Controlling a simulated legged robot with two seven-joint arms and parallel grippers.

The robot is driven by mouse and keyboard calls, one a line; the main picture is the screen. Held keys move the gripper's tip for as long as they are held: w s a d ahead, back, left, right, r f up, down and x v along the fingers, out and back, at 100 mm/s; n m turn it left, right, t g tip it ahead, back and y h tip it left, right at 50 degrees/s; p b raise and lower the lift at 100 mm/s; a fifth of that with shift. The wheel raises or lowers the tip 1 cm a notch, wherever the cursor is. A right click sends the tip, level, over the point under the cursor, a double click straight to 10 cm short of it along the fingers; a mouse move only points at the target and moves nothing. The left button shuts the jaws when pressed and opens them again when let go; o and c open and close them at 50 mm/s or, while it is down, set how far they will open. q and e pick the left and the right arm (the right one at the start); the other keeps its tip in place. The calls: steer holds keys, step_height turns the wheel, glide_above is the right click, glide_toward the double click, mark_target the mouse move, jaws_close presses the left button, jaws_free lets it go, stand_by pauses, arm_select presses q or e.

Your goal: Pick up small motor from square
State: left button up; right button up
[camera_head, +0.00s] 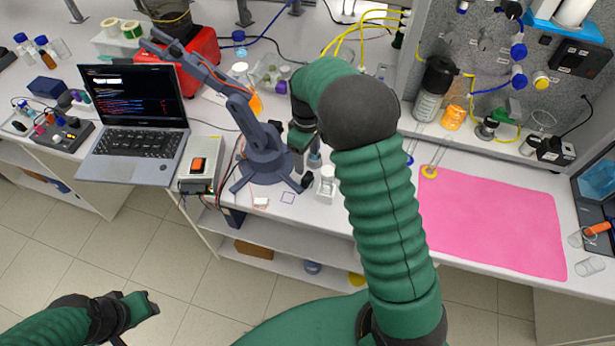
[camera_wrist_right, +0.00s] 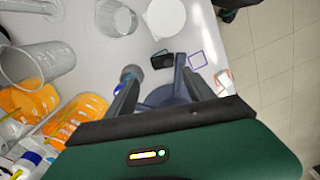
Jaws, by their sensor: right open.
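A small black block, which looks like the small motor (camera_wrist_right: 162,62), lies on the white bench in the right wrist view. A dark outline shows partly beside it; I cannot tell whether it is a full square. In the head view a small dark piece (camera_head: 307,180) lies there. A purple square outline (camera_wrist_right: 197,59), empty, is next to it, and it also shows in the head view (camera_head: 288,197). My right gripper (camera_wrist_right: 160,74) is open and empty above the bench, the black block just beyond its fingertips. My left gripper (camera_head: 143,304) is low at the left, away from the bench.
A blue desktop robot arm (camera_head: 265,157) stands close to my right gripper. A white container (camera_head: 326,184) and clear beakers (camera_wrist_right: 38,62) are nearby. A small white and red part (camera_wrist_right: 225,82) lies near the bench edge. The pink mat (camera_head: 490,220) is clear.

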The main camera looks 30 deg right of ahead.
mark_target(307, 175)
steer(key=shift+d+f, duration=0.2)
steer(key=shift+f, duration=1.05)
steer(key=f, duration=0.1)
steer(key=a+f+p, duration=0.1)
steer(key=f, duration=0.1)
steer(key=s+f, duration=0.1)
steer(key=shift+a+f, duration=0.15)
steer(key=shift+a, duration=0.05)
steer(key=shift+w+f, duration=0.15)
steer(key=shift+f, duration=0.1)
steer(key=shift+d, duration=0.2)
steer(key=shift+c, duration=0.2)
steer(key=shift+d, duration=0.25)
steer(key=c, duration=0.7)
steer(key=shift+a, duration=0.25)
jaws_close()
